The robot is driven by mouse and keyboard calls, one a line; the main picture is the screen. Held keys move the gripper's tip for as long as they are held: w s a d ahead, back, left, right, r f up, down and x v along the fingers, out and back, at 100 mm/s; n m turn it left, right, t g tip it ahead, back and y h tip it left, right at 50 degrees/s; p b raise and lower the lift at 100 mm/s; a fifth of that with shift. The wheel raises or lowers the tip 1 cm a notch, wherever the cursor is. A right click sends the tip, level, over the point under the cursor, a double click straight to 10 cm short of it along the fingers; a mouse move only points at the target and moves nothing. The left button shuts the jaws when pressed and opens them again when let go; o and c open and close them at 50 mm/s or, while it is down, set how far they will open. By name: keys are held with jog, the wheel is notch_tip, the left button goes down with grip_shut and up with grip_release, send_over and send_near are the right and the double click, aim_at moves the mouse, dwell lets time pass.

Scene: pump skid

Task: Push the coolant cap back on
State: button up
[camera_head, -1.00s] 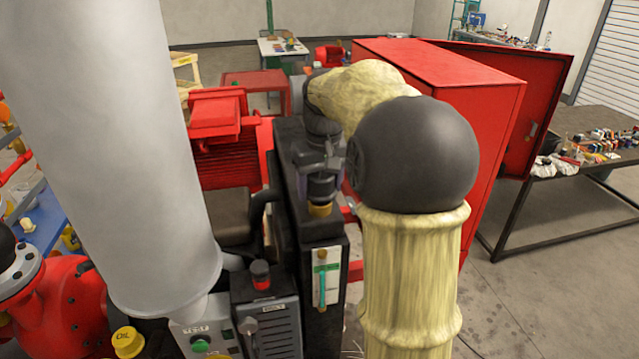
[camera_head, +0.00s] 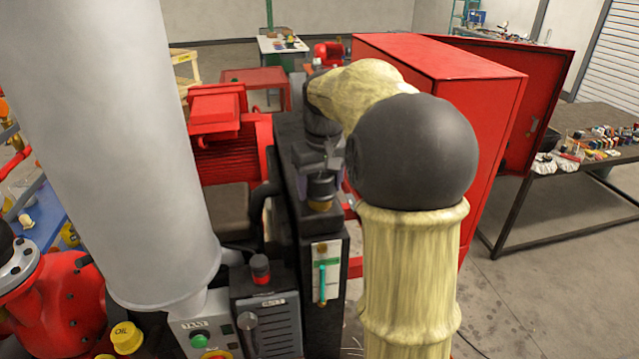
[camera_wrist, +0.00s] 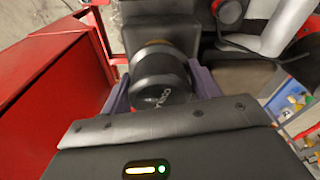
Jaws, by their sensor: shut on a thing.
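The coolant cap (camera_wrist: 160,82) is a dark round cap with white lettering, in the middle of the wrist view. My gripper (camera_wrist: 160,88) is shut on it, with a purple-grey finger on each side. In the head view the cap (camera_head: 321,186) shows dark beneath my gripper (camera_head: 319,170). It sits directly over a brass-coloured neck (camera_head: 320,205) on top of the narrow black tank (camera_head: 312,228). The neck also shows just beyond the cap in the wrist view (camera_wrist: 157,43). I cannot tell whether the cap is fully seated on it.
A tall red cabinet (camera_head: 440,75) with an open door stands right of my arm. A red motor (camera_head: 225,140) lies left of the tank. A large grey cylinder (camera_head: 115,140) blocks the left side.

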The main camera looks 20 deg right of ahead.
jog(key=shift+f, duration=0.1)
jog(key=o, duration=1.2)
jog(key=r, duration=0.5)
jog(key=s+r, duration=0.1)
jog(key=r, duration=0.5)
jog(key=s+r+b, duration=0.1)
jog(key=r, duration=0.5)
jog(key=shift+r, duration=0.15)
